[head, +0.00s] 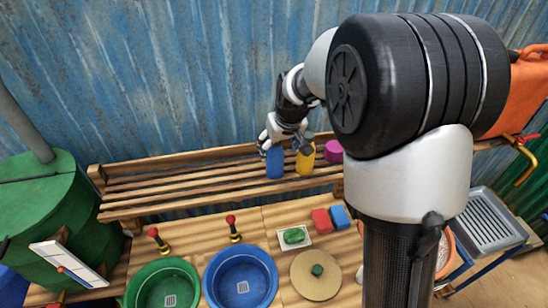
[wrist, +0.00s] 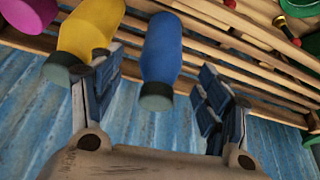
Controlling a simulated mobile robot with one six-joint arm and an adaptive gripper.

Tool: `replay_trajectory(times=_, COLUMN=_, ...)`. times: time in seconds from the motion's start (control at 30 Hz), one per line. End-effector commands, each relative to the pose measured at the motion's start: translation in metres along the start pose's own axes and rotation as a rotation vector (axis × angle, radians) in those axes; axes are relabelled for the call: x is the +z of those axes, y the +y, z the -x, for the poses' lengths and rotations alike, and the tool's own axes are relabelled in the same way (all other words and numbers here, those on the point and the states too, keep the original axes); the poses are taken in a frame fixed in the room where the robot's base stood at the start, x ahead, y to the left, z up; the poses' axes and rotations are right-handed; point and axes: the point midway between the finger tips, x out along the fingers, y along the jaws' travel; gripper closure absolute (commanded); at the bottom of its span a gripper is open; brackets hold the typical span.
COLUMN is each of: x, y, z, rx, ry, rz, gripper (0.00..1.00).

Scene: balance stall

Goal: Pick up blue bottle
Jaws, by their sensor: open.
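The blue bottle (head: 275,166) stands on the slatted wooden shelf in the head view, left of the yellow bottle (head: 305,163). My gripper (head: 274,143) is at its upper part and hides its top. In the wrist view the blue bottle (wrist: 161,50) shows upside down with a dark cap, between the two spread fingers of my open gripper (wrist: 160,78). The left finger lies close to the yellow bottle (wrist: 90,28); I cannot tell whether they touch. A wider gap lies between the blue bottle and the right finger.
A magenta object (head: 333,151) stands right of the yellow bottle. The slatted shelf (head: 150,191) is clear to the left. Below are a green basin (head: 163,284), a blue basin (head: 240,278) and red and blue blocks (head: 322,221). A corrugated wall (head: 150,80) stands behind.

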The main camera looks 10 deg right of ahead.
Motion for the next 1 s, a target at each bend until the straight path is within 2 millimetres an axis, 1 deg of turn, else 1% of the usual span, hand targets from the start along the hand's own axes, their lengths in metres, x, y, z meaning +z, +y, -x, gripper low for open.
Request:
replay_trajectory(times=0.03, x=0.000, y=0.000, z=-0.008, rx=-0.001, ry=-0.002, rz=0.000, gripper=0.31)
replay_trajectory(times=0.1, x=0.000, y=0.000, z=-0.014, rx=0.000, ry=0.000, rz=0.000, gripper=0.31)
replay_trajectory(times=0.27, x=0.000, y=-0.001, z=-0.023, rx=-0.001, ry=-0.001, rz=0.000, gripper=0.31)
replay_trajectory(times=0.5, x=0.002, y=-0.002, z=-0.058, rx=-0.001, ry=-0.002, rz=-0.001, gripper=0.31)
replay_trajectory(times=0.6, x=0.002, y=-0.002, z=-0.067, rx=0.000, ry=0.000, rz=-0.001, gripper=0.31)
replay_trajectory(times=0.7, x=0.002, y=-0.002, z=-0.070, rx=0.000, ry=0.001, rz=0.000, gripper=0.31)
replay_trajectory(times=0.87, x=0.002, y=-0.002, z=-0.070, rx=0.000, ry=0.001, rz=0.000, gripper=0.31)
replay_trajectory(times=1.0, x=0.002, y=-0.002, z=-0.070, rx=0.000, ry=0.001, rz=0.000, gripper=0.39)
